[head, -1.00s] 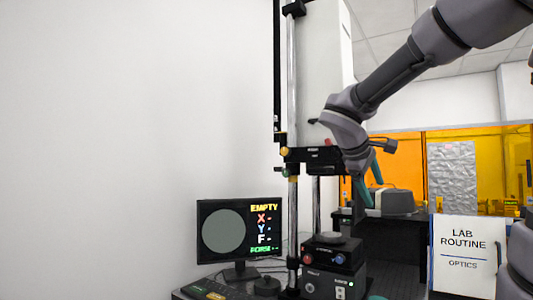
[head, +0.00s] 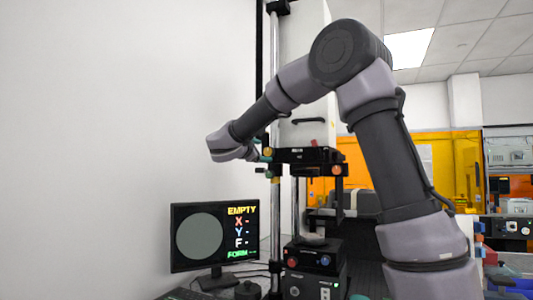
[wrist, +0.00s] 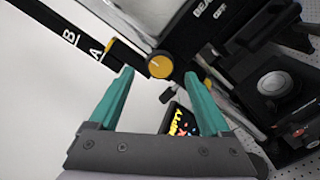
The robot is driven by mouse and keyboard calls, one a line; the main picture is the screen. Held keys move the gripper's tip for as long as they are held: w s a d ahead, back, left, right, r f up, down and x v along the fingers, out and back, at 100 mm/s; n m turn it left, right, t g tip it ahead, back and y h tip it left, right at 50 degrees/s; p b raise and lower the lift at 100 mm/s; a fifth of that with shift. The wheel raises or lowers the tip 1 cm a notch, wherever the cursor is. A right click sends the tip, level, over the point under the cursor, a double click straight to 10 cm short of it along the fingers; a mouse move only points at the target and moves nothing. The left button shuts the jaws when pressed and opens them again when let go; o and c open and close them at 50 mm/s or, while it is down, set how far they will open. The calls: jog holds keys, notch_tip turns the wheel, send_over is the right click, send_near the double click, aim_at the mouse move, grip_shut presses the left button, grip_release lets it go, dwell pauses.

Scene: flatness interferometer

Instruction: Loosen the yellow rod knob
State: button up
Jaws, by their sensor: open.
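The yellow rod knob (wrist: 160,66) shows in the wrist view as a round yellow disc with a pale mark, on the side of a black carriage. It sits in line with the gap between the fingertips of my gripper (wrist: 159,74). The teal fingers are open, one to each side of the knob; I cannot tell whether they touch it or how far they reach over it. In the head view the knob (head: 267,151) is a small yellow spot at the left end of the carriage (head: 305,155), with my gripper (head: 262,155) close at its left.
A black bar (wrist: 75,42) marked B and A runs at upper left in the wrist view. The chrome column (head: 274,210) rises beside the carriage. A monitor (head: 214,237) reading EMPTY stands below, and a black instrument base (head: 315,265) with knobs stands under the carriage.

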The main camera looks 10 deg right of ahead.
aim_at(268, 151)
jog(key=x, duration=0.5)
jog(key=shift+s, duration=0.1)
grip_shut()
